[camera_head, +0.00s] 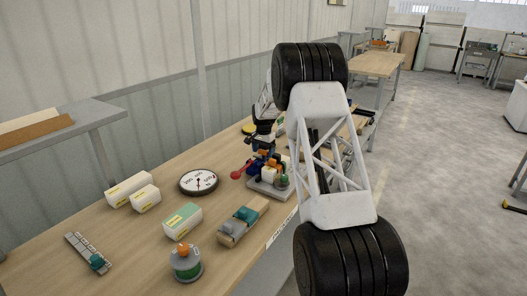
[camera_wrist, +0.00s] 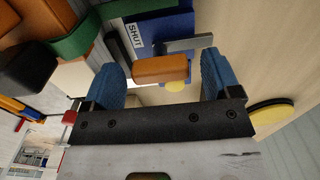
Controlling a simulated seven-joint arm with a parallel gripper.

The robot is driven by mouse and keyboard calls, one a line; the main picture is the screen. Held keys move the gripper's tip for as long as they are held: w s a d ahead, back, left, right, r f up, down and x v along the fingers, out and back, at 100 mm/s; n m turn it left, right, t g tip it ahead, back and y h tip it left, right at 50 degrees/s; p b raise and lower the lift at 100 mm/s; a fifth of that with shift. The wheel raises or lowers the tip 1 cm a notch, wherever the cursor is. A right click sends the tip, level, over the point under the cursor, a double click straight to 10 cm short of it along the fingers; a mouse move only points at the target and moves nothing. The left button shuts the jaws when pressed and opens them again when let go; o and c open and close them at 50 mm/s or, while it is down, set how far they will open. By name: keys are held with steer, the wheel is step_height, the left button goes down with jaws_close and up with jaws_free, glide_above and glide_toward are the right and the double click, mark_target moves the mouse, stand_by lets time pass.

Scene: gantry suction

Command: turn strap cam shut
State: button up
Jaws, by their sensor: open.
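My gripper (camera_wrist: 163,80) is open, with its two blue fingertips on either side of an orange block-shaped handle (camera_wrist: 161,69). A small gap shows at the right finger; I cannot tell whether the left one touches. Behind the handle are a grey bar (camera_wrist: 190,44) and a blue plate (camera_wrist: 172,24) with a white label reading SHUT (camera_wrist: 136,37). I take the orange handle for the strap cam's. In the head view my gripper (camera_head: 264,152) is over the fixture (camera_head: 268,188) on the bench, and the handle is mostly hidden there.
A red-knobbed lever (camera_head: 237,174) sticks out left of the fixture. A round gauge (camera_head: 198,182), white-and-yellow boxes (camera_head: 128,189), a green-topped box (camera_head: 182,220) and a spool (camera_head: 186,264) lie on the bench (camera_head: 130,245). A green band (camera_wrist: 78,36) and yellow disc (camera_wrist: 272,112) show in the wrist view.

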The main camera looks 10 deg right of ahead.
steer(key=c, duration=0.9)
